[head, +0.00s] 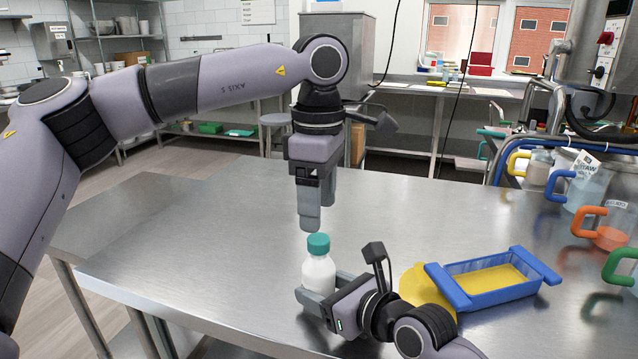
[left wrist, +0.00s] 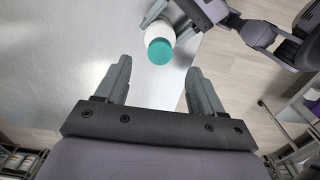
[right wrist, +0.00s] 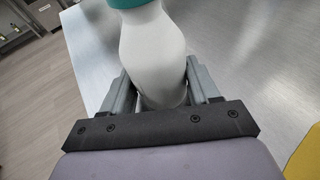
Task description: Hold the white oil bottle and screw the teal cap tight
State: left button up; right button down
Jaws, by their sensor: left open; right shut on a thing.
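The white oil bottle (head: 318,273) stands upright on the metal table, with the teal cap (head: 318,244) on its top. My right gripper (head: 312,298) is shut on the lower part of the bottle; the right wrist view shows the bottle (right wrist: 152,50) between both fingers. My left gripper (head: 312,222) is open and empty, pointing down just above the cap. In the left wrist view the cap (left wrist: 160,52) lies beyond and between the fingertips (left wrist: 158,68), apart from them. How tightly the cap sits on the neck cannot be told.
A blue tray (head: 490,297) with yellow contents stands right of my right gripper, beside a yellow thing (head: 418,285). Jugs with coloured handles, such as an orange one (head: 590,222), line the table's right side. The table's left and middle (head: 220,230) are clear.

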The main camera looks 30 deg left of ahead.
aim_at(319, 238)
pick_arm(q)
jog(key=shift+f, duration=3)
